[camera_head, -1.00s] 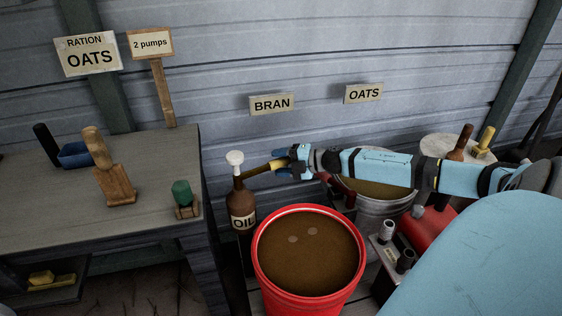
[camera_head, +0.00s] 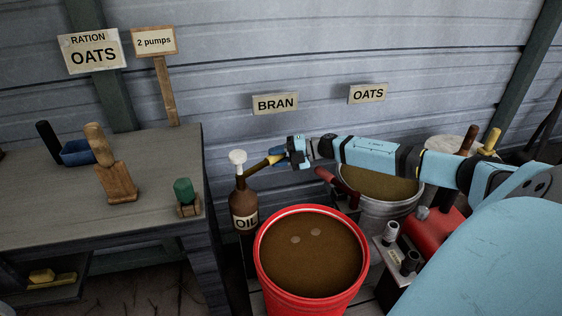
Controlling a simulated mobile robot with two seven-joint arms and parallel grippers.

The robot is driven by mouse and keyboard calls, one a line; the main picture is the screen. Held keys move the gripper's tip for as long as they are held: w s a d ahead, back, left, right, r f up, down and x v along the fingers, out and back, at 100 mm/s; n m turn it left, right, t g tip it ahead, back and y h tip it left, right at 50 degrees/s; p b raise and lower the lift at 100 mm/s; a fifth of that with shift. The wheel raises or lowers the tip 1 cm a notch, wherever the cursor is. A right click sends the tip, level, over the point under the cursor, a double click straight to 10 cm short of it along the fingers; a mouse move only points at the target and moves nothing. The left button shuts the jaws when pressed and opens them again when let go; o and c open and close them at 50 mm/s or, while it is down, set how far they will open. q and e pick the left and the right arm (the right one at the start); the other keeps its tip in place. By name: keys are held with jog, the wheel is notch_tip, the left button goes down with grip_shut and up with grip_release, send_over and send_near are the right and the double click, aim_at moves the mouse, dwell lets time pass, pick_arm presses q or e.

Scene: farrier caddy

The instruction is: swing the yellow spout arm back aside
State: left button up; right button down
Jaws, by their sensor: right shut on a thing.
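The yellow spout arm (camera_head: 258,167) reaches up and right from the neck of the brown oil bottle (camera_head: 243,206), which has a white pump top. My right gripper (camera_head: 284,157) is shut on the outer end of the spout arm, and its fingers partly hide that end. The spout arm points toward the wall side, behind the red bucket (camera_head: 268,281). My left gripper is not in view.
A metal bucket (camera_head: 418,198) stands under my right arm, beside a dark red handle (camera_head: 337,186). A workbench (camera_head: 60,215) with brushes is at left. BRAN (camera_head: 275,104) and OATS (camera_head: 367,93) signs hang on the wall.

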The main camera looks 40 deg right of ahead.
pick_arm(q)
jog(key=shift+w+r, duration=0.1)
pick_arm(e)
jog(key=shift+w, duration=0.1)
jog(key=c, duration=0.8)
grip_release()
jog(key=shift+c, duration=0.2)
jog(key=shift+d, duration=0.1)
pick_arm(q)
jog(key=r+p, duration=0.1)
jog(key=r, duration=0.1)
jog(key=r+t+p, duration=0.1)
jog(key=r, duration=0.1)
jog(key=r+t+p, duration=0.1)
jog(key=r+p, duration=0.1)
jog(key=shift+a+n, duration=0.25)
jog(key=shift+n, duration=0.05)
pick_arm(e)
jog(key=v, duration=1.3)
jog(key=shift+d+r, duration=0.1)
jog(key=shift+d, duration=0.1)
